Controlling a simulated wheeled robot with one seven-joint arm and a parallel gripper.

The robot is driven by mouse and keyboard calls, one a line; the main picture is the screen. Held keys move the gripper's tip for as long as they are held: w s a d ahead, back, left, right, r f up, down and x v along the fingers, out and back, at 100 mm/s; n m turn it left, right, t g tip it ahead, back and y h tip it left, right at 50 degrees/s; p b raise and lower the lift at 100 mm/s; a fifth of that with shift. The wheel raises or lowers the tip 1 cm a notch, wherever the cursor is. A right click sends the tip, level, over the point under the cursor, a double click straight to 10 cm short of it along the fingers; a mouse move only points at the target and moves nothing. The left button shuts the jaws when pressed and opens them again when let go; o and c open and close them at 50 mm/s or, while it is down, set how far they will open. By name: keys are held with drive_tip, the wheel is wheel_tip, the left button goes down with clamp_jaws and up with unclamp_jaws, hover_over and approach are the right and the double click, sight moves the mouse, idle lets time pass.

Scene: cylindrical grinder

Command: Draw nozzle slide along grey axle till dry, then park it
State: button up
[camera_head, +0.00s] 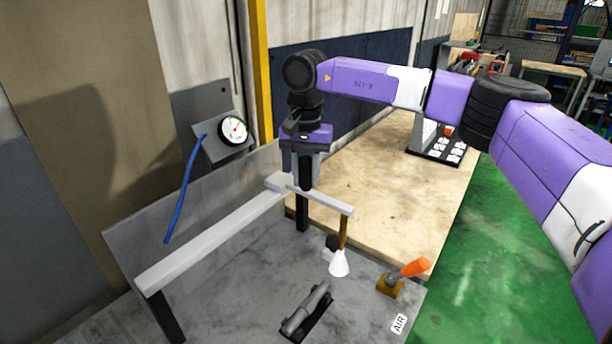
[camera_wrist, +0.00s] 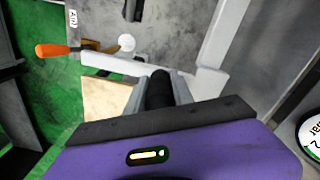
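The nozzle slide (camera_head: 280,182) sits at the far right end of a long light-grey rail (camera_head: 215,240). Its side arm (camera_head: 328,200) carries a brown tube with a white cone nozzle (camera_head: 339,264) hanging at the end. The grey axle (camera_head: 308,308) lies on the grey bench, in front of the nozzle and to its left. My gripper (camera_head: 304,182) points down at the slide. In the wrist view, the two fingers of my gripper (camera_wrist: 158,90) stand against both sides of the slide's black upright handle (camera_wrist: 158,88). Whether the axle is wet is too small to tell.
An orange-handled valve lever (camera_head: 410,268) stands by the AIR label (camera_head: 399,323) at the bench's right. A pressure gauge (camera_head: 233,130) with a blue hose (camera_head: 184,190) is on the back panel. A wooden table (camera_head: 400,200) stands behind. Green floor is free at right.

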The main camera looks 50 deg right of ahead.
clamp_jaws()
drive_tip(key=shift+r, duration=0.1)
idle(0.9)
